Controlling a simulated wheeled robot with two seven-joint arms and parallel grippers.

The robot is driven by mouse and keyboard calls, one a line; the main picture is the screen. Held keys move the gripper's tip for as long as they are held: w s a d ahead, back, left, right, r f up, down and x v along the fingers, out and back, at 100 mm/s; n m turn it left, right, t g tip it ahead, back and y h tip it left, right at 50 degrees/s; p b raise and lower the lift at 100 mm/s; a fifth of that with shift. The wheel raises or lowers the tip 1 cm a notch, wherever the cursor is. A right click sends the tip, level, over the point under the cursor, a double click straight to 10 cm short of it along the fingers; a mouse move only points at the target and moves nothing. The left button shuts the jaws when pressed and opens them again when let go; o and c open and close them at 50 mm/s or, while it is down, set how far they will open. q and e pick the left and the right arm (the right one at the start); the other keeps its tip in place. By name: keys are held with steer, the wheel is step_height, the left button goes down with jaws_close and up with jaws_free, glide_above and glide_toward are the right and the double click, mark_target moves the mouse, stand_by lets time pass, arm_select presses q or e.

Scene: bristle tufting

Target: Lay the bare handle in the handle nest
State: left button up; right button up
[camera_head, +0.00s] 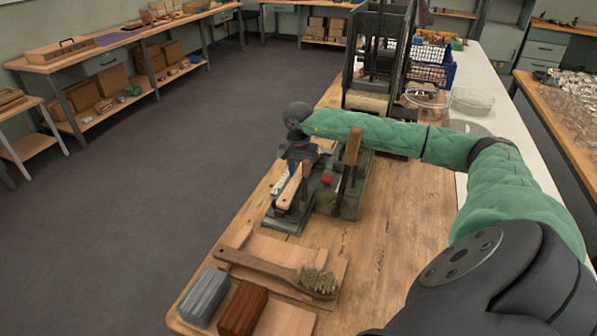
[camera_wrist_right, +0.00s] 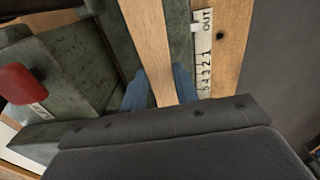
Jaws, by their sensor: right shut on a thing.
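The bare handle (camera_head: 290,187) is a pale, smooth strip of wood. It lies lengthwise over the grey-green metal fixture on the bench, which looks like the handle nest (camera_head: 287,219). My right gripper (camera_head: 300,158) is above its far end, pointing down. In the right wrist view, the blue fingertips of my right gripper (camera_wrist_right: 160,90) are shut on the handle (camera_wrist_right: 150,40), one on each side. I cannot tell whether the handle rests fully in the nest or is held just above it. My left gripper is not in view.
A red button (camera_head: 325,179) and an upright wooden lever (camera_head: 352,147) stand right of the handle. A numbered scale marked OUT (camera_wrist_right: 204,50) runs beside it. A finished brush (camera_head: 285,271), a grey-blue block (camera_head: 204,296) and a brown block (camera_head: 242,309) lie at the near end.

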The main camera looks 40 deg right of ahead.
steer(key=shift+f+b, duration=0.4)
steer(key=o, duration=1.5)
steer(key=shift+r, duration=0.2)
steer(key=shift+r+p, duration=0.9)
steer(key=shift+r, duration=2.45)
